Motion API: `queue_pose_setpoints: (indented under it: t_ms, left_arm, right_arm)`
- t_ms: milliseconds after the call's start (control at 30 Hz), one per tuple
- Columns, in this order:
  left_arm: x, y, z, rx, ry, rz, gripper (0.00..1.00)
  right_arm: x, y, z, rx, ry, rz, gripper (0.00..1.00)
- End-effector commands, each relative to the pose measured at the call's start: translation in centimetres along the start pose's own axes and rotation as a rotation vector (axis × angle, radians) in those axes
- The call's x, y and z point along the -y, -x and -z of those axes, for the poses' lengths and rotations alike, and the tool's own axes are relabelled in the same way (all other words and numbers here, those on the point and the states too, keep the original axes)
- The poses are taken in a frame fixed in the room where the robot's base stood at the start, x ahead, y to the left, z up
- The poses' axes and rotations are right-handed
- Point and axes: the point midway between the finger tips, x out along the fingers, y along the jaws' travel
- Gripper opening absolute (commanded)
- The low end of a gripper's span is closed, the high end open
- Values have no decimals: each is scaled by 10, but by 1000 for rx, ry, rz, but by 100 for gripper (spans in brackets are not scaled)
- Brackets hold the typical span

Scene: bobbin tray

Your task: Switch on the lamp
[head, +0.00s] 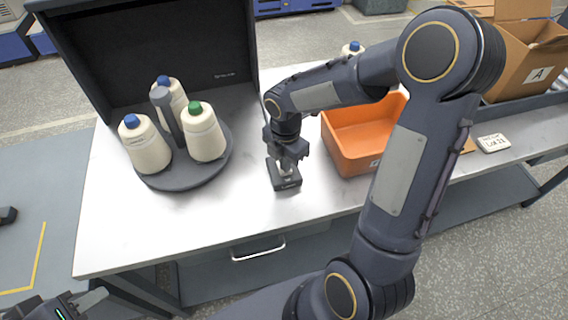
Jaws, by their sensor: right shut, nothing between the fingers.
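A small dark box (286,184) sits on the table, possibly the lamp's switch. My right gripper (286,171) is directly over it, pointing down, with its fingers shut and empty. The fingertips are at or just above the box top; I cannot tell whether they touch. The gripper hides most of the box top. A tall black hood (160,45) stands behind on the table and looks dark inside; no lit lamp shows. My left gripper (92,298) is low at the left edge, partly cut off, away from the table top.
A dark round tray (185,181) holds thread cones with blue and green tops around a grey post, left of the box. An orange bin (350,155) stands close on the right. A cardboard box (530,60) is further right. The table front (215,220) is clear.

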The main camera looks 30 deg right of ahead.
Motion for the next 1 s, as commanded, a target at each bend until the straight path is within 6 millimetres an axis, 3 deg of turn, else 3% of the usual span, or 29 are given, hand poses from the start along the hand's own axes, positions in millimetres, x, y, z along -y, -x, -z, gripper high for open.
queue_pose_setpoints:
  t_ms: [267, 1000]
  left_arm:
    - [0, 1, 1, 0, 0, 0, 36]
    - [-20, 44, 22, 0, 0, 0, 36]
  right_arm:
    - [0, 1, 0, 0, 0, 0, 0]
    - [0, 60, 0, 0, 0, 0, 0]
